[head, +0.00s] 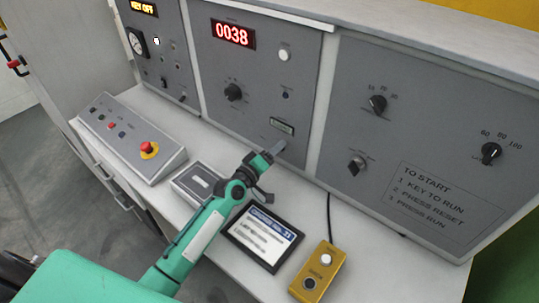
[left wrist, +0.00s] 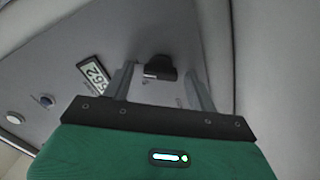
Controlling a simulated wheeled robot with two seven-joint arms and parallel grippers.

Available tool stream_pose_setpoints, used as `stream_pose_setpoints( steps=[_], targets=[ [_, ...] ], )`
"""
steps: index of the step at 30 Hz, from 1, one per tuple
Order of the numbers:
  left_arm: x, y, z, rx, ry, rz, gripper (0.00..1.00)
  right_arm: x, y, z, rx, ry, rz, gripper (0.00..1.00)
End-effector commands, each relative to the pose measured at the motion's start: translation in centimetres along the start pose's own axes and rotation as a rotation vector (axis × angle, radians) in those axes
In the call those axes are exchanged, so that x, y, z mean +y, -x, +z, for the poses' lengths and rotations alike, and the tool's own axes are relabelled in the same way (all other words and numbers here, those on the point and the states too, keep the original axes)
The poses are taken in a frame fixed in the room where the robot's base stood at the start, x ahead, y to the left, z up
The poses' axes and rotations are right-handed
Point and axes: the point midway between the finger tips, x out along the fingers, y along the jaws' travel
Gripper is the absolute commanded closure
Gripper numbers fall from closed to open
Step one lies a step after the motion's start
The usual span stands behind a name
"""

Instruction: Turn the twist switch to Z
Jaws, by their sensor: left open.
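A dark twist switch (left wrist: 157,68) with a pale mark on its front sits on the grey panel (left wrist: 85,50) in the left wrist view. My left gripper (head: 273,152) is open at the lower part of the middle panel in the head view, and hides the switch there. In the left wrist view its two fingers (left wrist: 161,90) stand on either side of the switch, with gaps showing. I cannot tell how deep the fingers reach around it. The switch's letters are too small to read. My right gripper is in neither view.
A small green display (head: 282,126) is just above the gripper. A black knob (head: 233,92) and red display (head: 233,33) are higher. Below, a tablet (head: 262,238), a yellow box (head: 318,272) and a red-button console (head: 128,140) lie on the pale desk.

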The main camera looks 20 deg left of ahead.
Motion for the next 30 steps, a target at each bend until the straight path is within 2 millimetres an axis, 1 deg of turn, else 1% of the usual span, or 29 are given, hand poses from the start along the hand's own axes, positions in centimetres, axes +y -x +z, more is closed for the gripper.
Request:
stream_pose_setpoints(
  steps=[5, 8, 15, 21, 25, 30],
  targets=[
    [-0.2, 1.5, 0.1, 0.0, 0.0, -0.001, 0.42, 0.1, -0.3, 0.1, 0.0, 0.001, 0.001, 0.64],
    [-0.2, 3.1, 0.1, 0.0, -0.002, -0.001, 0.42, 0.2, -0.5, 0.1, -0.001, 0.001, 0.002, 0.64],
    [-0.3, 8.0, 0.2, -0.002, -0.002, -0.003, 0.42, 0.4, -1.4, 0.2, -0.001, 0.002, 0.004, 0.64],
    [-0.2, 11.4, 0.2, -0.002, -0.002, -0.002, 0.42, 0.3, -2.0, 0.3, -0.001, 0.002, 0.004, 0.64],
    [-0.2, 12.8, 0.1, -0.001, -0.001, -0.002, 0.42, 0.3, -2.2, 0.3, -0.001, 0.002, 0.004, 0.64],
    [-0.1, 13.7, 0.0, 0.0, -0.001, -0.001, 0.42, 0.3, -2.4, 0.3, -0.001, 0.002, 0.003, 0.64]
  ],
)
